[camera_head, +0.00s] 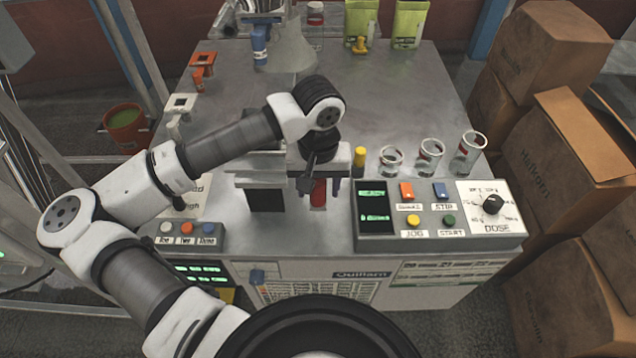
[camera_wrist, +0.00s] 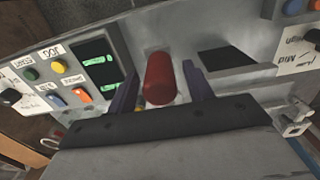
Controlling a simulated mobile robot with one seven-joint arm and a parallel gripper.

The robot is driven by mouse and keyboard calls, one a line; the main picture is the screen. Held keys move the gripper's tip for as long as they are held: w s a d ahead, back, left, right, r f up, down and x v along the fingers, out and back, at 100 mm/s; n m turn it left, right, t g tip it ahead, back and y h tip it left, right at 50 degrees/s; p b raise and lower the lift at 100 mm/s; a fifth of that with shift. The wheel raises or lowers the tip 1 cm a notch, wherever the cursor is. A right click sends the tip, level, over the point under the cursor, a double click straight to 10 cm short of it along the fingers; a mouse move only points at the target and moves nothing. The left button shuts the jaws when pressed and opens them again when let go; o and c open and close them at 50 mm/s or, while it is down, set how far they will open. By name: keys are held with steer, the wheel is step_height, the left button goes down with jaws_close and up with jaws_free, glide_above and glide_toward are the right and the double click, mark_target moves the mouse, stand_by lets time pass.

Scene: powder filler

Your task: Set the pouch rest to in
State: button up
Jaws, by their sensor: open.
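A red cylindrical handle (camera_head: 318,192) stands out at the front of the filler, below my wrist. In the wrist view the red handle (camera_wrist: 160,78) lies between my two dark bluish fingers. No label naming the pouch rest is readable, so I cannot tell for sure whether this handle belongs to it. My gripper (camera_head: 319,186) is open around the handle, one finger to each side; it also shows in the wrist view (camera_wrist: 160,90). Visible gaps separate the handle from the fingers. The handle's mounting is partly hidden by my wrist.
A control panel (camera_head: 440,238) with buttons and a dose dial (camera_head: 493,204) sits right of the handle. A yellow-capped piece (camera_head: 359,157) and glass jars (camera_head: 430,155) stand behind it. A three-button box (camera_head: 187,232) is at left. Cardboard boxes (camera_head: 565,135) crowd the right side.

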steer(key=shift+c, duration=0.2)
jaws_close()
